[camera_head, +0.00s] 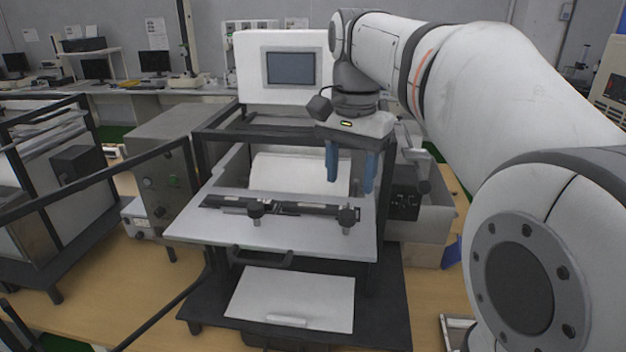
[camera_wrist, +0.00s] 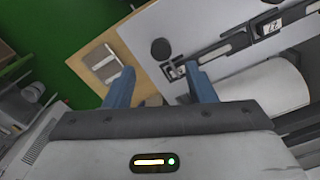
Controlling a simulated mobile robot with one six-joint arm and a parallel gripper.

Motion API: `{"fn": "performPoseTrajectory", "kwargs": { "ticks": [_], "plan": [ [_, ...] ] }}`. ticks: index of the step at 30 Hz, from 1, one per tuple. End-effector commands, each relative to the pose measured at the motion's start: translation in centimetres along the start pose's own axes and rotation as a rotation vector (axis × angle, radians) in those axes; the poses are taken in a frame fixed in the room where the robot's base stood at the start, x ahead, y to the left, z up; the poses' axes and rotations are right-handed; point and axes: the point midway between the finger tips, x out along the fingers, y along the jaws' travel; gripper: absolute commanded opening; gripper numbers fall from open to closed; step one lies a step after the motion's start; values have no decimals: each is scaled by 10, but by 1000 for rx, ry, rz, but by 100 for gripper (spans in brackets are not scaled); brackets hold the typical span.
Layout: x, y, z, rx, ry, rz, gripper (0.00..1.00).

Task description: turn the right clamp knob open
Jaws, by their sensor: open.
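The right clamp knob (camera_head: 347,218) is a dark round knob at the right end of the black clamp bar (camera_head: 290,208), on a grey plate (camera_head: 200,222). The left clamp knob (camera_head: 256,211) stands near the bar's middle. My gripper (camera_head: 350,185) points down with two blue fingers, open and empty, above and behind the right knob in the head view. In the wrist view, a dark round knob (camera_wrist: 161,49) shows beyond and between the fingertips of my gripper (camera_wrist: 158,70), beside the bar's end; it appears to be the right one. No contact shows.
A machine with a screen (camera_head: 291,68) stands behind the plate, with a dark frame (camera_head: 200,150) around its opening. A white roll (camera_head: 300,172) lies behind the clamp bar. A black handle (camera_head: 260,258) sits under the plate's front edge. Space above the plate's front is clear.

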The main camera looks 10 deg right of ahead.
Motion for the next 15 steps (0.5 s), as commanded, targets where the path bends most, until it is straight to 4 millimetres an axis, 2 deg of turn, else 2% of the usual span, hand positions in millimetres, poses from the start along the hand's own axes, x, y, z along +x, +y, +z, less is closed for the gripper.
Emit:
{"fn": "performPoseTrajectory", "kwargs": {
  "ticks": [5,15],
  "plan": [
    [10,-2,-2,19,-7,6,50],
    [62,-2,-1,14,-6,5,50]
  ]
}}
